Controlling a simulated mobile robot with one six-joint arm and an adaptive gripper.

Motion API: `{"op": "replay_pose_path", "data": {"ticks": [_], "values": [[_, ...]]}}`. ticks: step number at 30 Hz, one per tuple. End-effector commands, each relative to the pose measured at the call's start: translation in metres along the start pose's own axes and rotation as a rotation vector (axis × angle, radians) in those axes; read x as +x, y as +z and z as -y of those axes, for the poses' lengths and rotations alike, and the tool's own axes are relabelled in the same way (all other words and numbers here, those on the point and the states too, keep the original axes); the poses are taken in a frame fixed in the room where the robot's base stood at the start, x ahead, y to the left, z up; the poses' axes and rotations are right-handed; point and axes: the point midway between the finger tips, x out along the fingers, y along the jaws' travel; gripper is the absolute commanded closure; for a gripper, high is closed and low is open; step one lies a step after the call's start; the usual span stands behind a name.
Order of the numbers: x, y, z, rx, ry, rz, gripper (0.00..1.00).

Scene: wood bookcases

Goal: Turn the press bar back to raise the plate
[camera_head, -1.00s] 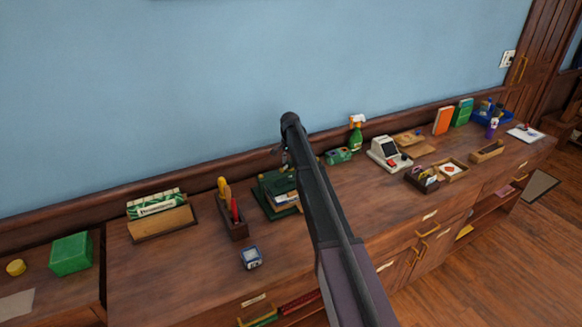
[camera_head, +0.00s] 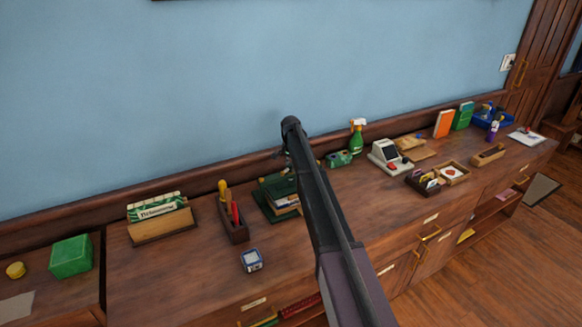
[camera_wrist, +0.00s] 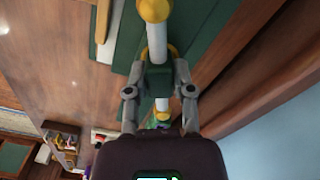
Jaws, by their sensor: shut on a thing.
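The green press (camera_head: 268,205) stands on the wooden counter against the wall, partly hidden behind my arm in the head view. Papers or books lie in it. In the wrist view, the press bar (camera_wrist: 157,42) is a pale rod with a gold ball at its upper end and gold again lower down. My gripper (camera_wrist: 157,74) is shut on the press bar near its middle, with a finger on each side. A green block shows between the fingers; I cannot tell whether it is part of the press. The plate's height cannot be told.
A pen holder (camera_head: 233,227) and a small blue-white box (camera_head: 251,260) stand left of the press. A letter rack (camera_head: 163,228) is farther left. A green spray bottle (camera_head: 357,137) and a card terminal (camera_head: 389,158) stand to the right. The counter front is mostly clear.

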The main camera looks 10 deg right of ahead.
Motion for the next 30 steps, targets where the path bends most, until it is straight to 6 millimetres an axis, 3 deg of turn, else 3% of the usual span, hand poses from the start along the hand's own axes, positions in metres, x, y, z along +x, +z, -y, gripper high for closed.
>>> {"op": "replay_pose_path", "data": {"ticks": [11,30], "values": [[0.0002,0.0000,0.0008,-0.140,-0.001,-0.002,1.00],[0.0002,0.0007,0.0012,-0.708,0.000,-0.002,1.00]]}}
